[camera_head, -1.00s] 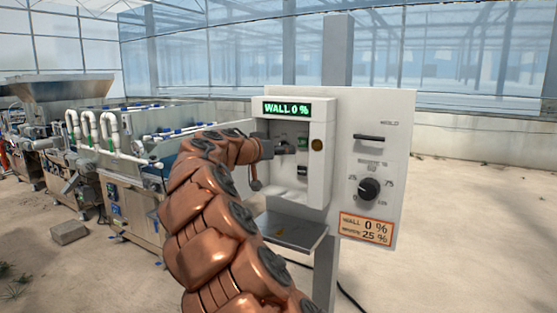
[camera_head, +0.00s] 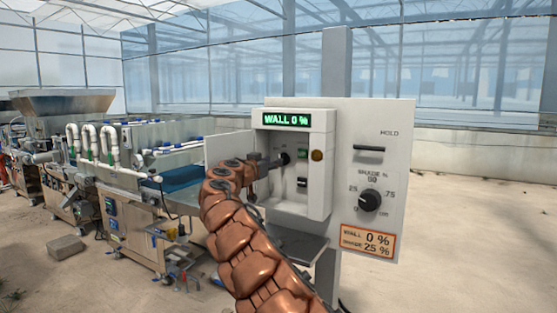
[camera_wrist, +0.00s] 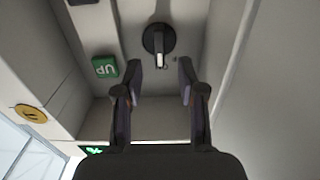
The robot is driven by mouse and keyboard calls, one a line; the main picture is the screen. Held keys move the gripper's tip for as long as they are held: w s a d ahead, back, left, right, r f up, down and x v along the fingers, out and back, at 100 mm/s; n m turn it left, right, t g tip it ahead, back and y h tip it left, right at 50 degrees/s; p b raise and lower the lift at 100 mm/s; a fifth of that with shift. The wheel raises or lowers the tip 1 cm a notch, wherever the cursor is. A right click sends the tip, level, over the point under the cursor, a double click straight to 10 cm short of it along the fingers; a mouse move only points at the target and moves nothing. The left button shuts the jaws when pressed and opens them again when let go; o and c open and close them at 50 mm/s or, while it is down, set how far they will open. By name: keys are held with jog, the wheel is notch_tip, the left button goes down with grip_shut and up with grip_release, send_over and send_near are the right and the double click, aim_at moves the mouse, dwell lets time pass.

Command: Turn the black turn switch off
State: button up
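The black turn switch (camera_wrist: 158,40) is a round knob with a light-tipped handle, on the back wall inside the control box, in the wrist view. In the head view the switch (camera_head: 285,158) shows as a small dark spot just beyond my gripper. My gripper (camera_wrist: 158,72) is open, with one finger on each side below the switch in the wrist view. Nothing is between the fingertips, and they look apart from the switch. In the head view my gripper (camera_head: 272,162) reaches into the open box from the left.
The box (camera_head: 318,160) has a green "WALL 0 %" display (camera_head: 286,119). The panel to its right holds a black shade dial (camera_head: 369,200) and a slot-like HOLD bar (camera_head: 369,148). A grey shelf (camera_head: 300,243) is below.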

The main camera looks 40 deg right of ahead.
jog(key=shift+p+x, duration=0.9)
jog(key=shift+x, duration=1.45)
jog(key=shift+c, duration=0.2)
grip_shut()
